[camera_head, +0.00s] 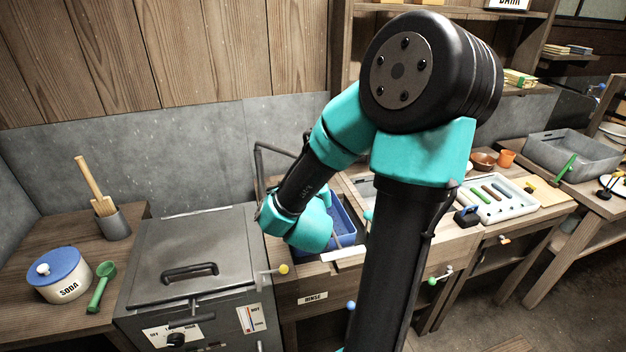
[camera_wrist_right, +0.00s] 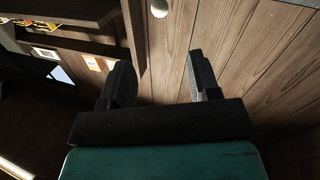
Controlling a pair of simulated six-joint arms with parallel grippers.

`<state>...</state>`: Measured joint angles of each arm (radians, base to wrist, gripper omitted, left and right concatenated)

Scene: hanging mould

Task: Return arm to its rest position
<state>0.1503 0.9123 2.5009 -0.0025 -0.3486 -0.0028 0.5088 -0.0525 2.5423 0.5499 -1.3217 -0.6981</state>
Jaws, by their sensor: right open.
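My right arm, teal and black, rises through the middle of the head view and bends down to the left over the rinse station. Its gripper is hidden behind the arm there. In the right wrist view my right gripper (camera_wrist_right: 160,88) is open, with its two dark fingers wide apart and nothing between them. Beyond the fingers are wooden wall planks (camera_wrist_right: 172,50). My left gripper does not show in either view. No mould can be made out.
A blue basin (camera_head: 340,222) lies partly behind the arm. A lidded metal vat (camera_head: 190,255) stands left of it. A soda pot (camera_head: 60,275), green scoop (camera_head: 101,288) and brush holder (camera_head: 114,223) sit at far left. A white tray (camera_head: 497,201) and grey tub (camera_head: 572,152) are at right.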

